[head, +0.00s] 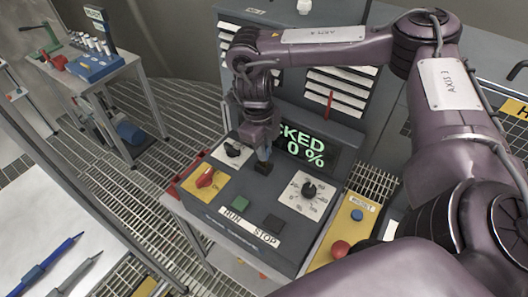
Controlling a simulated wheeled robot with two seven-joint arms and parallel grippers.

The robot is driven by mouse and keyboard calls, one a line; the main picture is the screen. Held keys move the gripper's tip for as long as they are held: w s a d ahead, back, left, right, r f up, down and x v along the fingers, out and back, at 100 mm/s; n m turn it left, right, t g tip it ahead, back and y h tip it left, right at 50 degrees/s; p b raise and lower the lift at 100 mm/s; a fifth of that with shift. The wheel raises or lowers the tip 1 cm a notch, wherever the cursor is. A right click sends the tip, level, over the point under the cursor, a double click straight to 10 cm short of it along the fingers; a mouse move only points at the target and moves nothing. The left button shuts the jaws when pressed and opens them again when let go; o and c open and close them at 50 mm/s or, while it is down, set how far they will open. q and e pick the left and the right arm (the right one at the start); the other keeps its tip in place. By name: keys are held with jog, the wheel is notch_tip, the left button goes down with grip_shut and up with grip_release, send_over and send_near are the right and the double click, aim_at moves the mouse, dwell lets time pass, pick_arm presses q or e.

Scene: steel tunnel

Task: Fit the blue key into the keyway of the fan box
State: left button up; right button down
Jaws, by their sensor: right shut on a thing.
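The fan box (235,222) is a dark grey console with a sloping panel and a screen (303,146) showing green text ending in "CKED" and "0%". My right gripper (263,150) points down over the panel's upper middle, below the screen's left part. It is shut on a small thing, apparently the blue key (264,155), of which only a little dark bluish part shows. A dark spot lies right below its tip; I cannot tell whether this is the keyway or whether the key touches it. My left gripper is not in view.
A yellow plate with a red button (340,249) sits to the right. Blue and grey tools lie on a white table (30,215) at lower left.

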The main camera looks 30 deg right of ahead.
jog(key=shift+w+d+f, duration=0.1)
jog(key=shift+f, duration=0.85)
jog(key=shift+f, duration=0.2)
jog(key=c, duration=1.5)
grip_release()
jog(key=shift+o, duration=0.2)
notch_tip(320, 180, up, 12)
jog(key=w, duration=0.1)
jog(key=shift+a+r+b, duration=0.2)
jog(key=shift+a+b, duration=0.1)
jog(key=shift+w, duration=0.1)
